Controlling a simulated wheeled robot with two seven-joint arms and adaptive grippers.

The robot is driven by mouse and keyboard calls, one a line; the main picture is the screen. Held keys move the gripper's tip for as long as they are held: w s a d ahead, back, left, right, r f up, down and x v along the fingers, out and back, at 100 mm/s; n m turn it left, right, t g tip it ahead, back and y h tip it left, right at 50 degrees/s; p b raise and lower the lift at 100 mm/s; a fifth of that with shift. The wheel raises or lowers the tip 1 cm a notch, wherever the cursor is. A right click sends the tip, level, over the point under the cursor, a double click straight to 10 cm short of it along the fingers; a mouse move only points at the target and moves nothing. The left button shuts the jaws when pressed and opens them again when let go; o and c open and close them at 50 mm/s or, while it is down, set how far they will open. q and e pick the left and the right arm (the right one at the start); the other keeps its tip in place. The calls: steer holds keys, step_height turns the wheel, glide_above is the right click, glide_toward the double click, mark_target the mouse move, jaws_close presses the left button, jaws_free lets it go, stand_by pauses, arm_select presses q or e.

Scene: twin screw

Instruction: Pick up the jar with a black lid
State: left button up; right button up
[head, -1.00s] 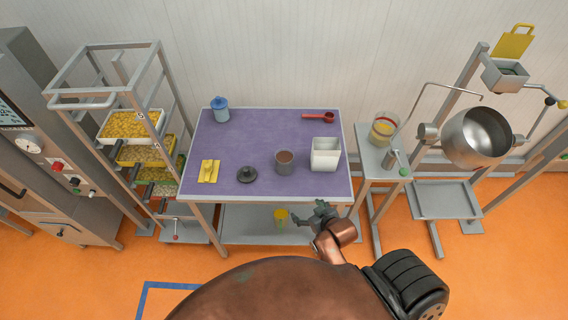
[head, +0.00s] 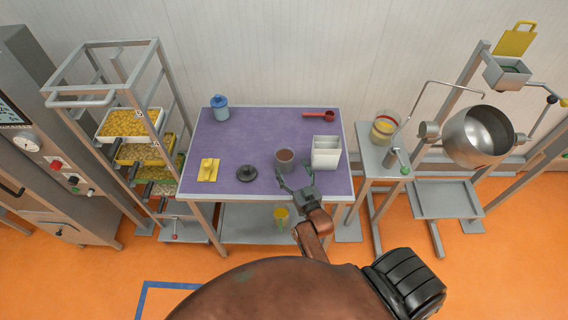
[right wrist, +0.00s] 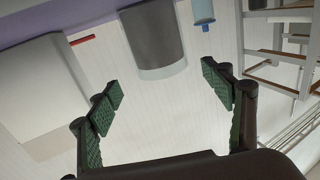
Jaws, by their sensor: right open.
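A grey jar (head: 285,161) with brown contents stands upright and uncovered near the front middle of the purple table. A black knobbed lid (head: 246,173) lies on the table to its left, apart from it. My right gripper (head: 291,178) is open and empty at the table's front edge, just in front of the jar. In the right wrist view the jar (right wrist: 150,38) appears beyond and between the spread fingers of the gripper (right wrist: 163,78), apart from them. My left gripper is not in view.
A white container (head: 326,158) stands close right of the jar. A yellow item (head: 208,170) lies at the left, a blue lidded jar (head: 219,108) and a red scoop (head: 319,115) at the back. The table's middle is clear.

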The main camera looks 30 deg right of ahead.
mark_target(288, 161)
steer(key=w, duration=0.1)
steer(key=w+b, duration=0.1)
steer(key=w, duration=0.1)
steer(key=w+b, duration=0.1)
steer(key=w, duration=0.1)
steer(key=shift+d, duration=0.25)
steer(key=shift+r, duration=0.1)
steer(key=shift+c, duration=0.3)
steer(key=c, duration=1.3)
steer(key=shift+r, duration=0.1)
